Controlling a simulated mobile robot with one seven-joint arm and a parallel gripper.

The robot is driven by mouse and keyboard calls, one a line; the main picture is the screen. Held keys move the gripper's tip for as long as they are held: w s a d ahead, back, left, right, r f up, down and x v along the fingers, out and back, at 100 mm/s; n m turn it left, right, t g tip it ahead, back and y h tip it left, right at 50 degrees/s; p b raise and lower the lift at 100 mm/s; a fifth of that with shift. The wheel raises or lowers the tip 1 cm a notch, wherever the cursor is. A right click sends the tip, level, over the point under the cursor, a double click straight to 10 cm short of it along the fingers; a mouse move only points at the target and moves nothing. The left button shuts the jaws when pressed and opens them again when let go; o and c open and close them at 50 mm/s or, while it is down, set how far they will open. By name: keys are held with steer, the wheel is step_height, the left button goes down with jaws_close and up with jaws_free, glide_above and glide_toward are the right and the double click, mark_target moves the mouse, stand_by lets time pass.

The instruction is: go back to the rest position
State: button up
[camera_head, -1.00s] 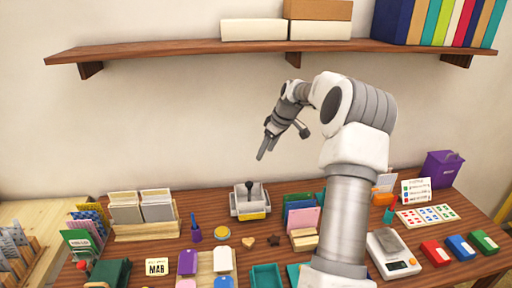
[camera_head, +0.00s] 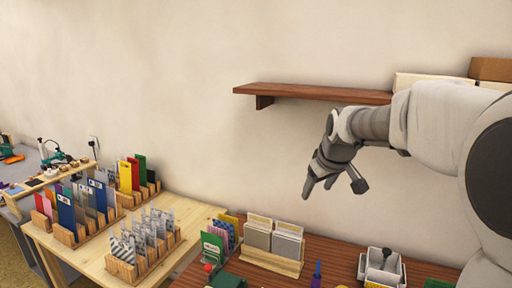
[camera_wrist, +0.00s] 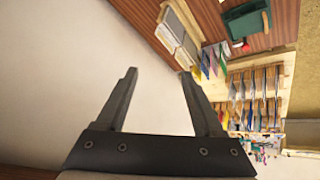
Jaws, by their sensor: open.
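My gripper (camera_head: 318,188) is raised in front of the wall, above the back of the dark wood table (camera_head: 335,265) and below the wall shelf (camera_head: 300,93). In the wrist view my gripper (camera_wrist: 158,72) shows two fingers spread apart with nothing between them. It touches nothing that I can see. My arm fills the right side of the head view and hides part of the shelf and the table.
A wooden holder with grey cards (camera_head: 272,247) and a white device with a dark handle (camera_head: 382,266) stand on the dark table. A light wood table (camera_head: 195,232) with card racks is to the left. The wall area left of my gripper is clear.

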steer(key=s+a+r+m+t, duration=0.1)
steer(key=s+a+r, duration=0.15)
steer(key=s, duration=0.35)
steer(key=s+a+r, duration=0.1)
steer(key=s+a, duration=0.3)
steer(key=s, duration=0.1)
steer(key=s+d+f+m+g+p, duration=0.1)
steer(key=s+d+f+m, duration=0.1)
steer(key=s, duration=0.7)
steer(key=s+d+f+m+p, duration=0.1)
steer(key=s+d+f, duration=0.1)
steer(key=s, duration=0.8)
steer(key=shift+s+d+f+m+g, duration=0.2)
steer(key=shift+d+f+m+g, duration=0.2)
steer(key=shift+d, duration=0.25)
